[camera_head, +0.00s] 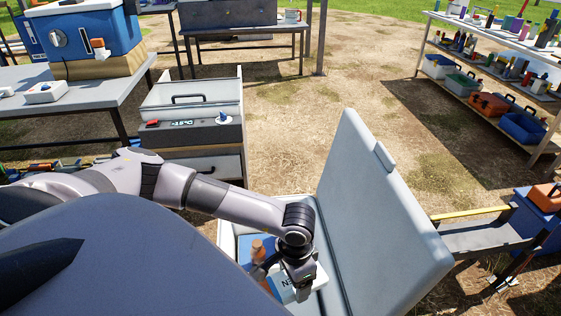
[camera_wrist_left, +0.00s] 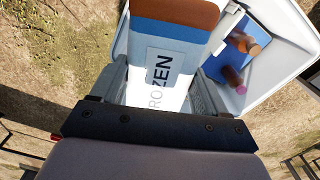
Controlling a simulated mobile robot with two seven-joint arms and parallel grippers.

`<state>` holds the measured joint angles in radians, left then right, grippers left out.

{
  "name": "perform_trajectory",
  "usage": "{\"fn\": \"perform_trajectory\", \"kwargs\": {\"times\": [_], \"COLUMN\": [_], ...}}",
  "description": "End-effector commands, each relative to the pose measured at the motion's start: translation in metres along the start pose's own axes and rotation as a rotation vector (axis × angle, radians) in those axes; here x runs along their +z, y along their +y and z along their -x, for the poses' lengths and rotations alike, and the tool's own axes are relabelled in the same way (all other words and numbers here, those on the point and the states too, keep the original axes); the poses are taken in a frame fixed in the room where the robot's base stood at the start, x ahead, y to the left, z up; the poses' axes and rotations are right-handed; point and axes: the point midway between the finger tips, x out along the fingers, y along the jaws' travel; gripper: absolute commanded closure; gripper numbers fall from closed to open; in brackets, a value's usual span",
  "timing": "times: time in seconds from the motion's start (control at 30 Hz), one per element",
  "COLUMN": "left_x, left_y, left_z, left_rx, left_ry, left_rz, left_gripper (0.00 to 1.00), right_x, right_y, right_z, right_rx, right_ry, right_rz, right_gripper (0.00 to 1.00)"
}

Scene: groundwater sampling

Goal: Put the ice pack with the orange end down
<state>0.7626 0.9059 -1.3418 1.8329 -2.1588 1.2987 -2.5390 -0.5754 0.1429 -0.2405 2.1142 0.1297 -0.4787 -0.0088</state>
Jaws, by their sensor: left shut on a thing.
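My left gripper (camera_head: 300,270) is shut on a white ice pack (camera_head: 308,286) with dark lettering. In the left wrist view the pack (camera_wrist_left: 150,55) sits between the two fingers (camera_wrist_left: 158,85), with a blue band and an orange-brown end (camera_wrist_left: 175,12) pointing away from the gripper. The gripper and pack are over the mouth of an open white cooler (camera_head: 228,234), whose rim also shows in the left wrist view (camera_wrist_left: 301,62). Whether the pack touches the cooler's floor is hidden. My right gripper is not in view.
The raised cooler lid (camera_head: 370,220) stands just right of my left gripper. Inside the cooler is a blue item (camera_wrist_left: 228,52) with brownish round pieces over it. A grey equipment case (camera_head: 195,130) stands behind my arm. A shelf (camera_head: 480,85) of bottles and bins is at right.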

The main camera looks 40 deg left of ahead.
Motion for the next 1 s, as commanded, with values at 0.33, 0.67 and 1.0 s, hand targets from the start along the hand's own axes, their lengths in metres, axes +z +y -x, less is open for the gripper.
{"fn": "perform_trajectory", "kwargs": {"times": [0.33, 0.67, 1.0], "left_x": [0.021, 0.037, 0.042], "left_y": [-0.019, -0.032, -0.035], "left_z": [-0.104, -0.167, -0.205], "left_rx": [-0.001, 0.000, 0.002], "left_ry": [0.000, 0.002, 0.000], "left_rz": [-0.165, -0.294, -0.327], "left_gripper": [0.75, 0.75, 0.75], "right_x": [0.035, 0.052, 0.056], "right_y": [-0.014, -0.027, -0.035], "right_z": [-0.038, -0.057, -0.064], "right_rx": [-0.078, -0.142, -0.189], "right_ry": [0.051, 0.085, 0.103], "right_rz": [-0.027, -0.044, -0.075], "right_gripper": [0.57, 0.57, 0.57]}}
